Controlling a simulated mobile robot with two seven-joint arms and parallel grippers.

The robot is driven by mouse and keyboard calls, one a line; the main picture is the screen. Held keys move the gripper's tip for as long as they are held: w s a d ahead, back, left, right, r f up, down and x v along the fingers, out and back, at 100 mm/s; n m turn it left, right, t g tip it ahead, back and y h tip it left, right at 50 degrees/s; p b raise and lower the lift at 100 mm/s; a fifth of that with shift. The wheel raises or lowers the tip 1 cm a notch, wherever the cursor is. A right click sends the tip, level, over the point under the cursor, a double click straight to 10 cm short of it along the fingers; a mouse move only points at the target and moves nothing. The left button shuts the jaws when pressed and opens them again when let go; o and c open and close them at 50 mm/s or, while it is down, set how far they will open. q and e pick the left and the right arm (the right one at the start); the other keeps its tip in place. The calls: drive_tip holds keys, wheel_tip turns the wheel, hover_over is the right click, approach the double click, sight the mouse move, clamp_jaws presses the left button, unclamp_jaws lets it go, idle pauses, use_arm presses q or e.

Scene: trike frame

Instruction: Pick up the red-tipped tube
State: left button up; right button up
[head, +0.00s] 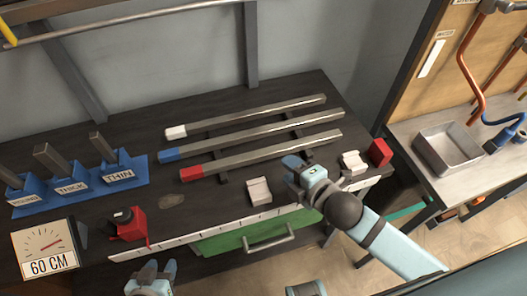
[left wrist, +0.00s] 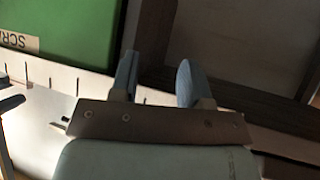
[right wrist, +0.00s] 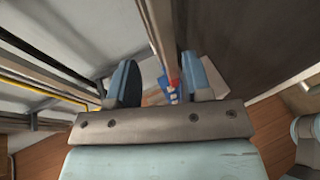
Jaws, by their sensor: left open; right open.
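The red-tipped tube (head: 235,161) is a long grey square bar with a red left end. It lies nearest of three parallel tubes on the dark bench in the head view. My right gripper (head: 300,160) is open beside its right half, overlapping its near edge in the picture. In the right wrist view a grey bar (right wrist: 157,30) runs toward the gap between the open fingers (right wrist: 160,82); whether it is between them I cannot tell. My left gripper (head: 160,268) is open and empty at the bench's front edge, away from the tubes.
Blue-tipped (head: 250,140) and white-tipped (head: 250,117) tubes lie just behind. A pale block (head: 259,191) stands in front, another (head: 353,162) at right near a red block (head: 380,152). Blue labelled holders (head: 118,172) and a red device (head: 128,226) stand left.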

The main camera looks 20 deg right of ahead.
sight(268, 157)
drive_tip(key=x, duration=0.8)
drive_tip(key=shift+w+a+f+b, duration=0.1)
drive_tip(key=shift+a+f+b, duration=0.15)
drive_tip(key=shift+a+b, duration=0.1)
clamp_jaws()
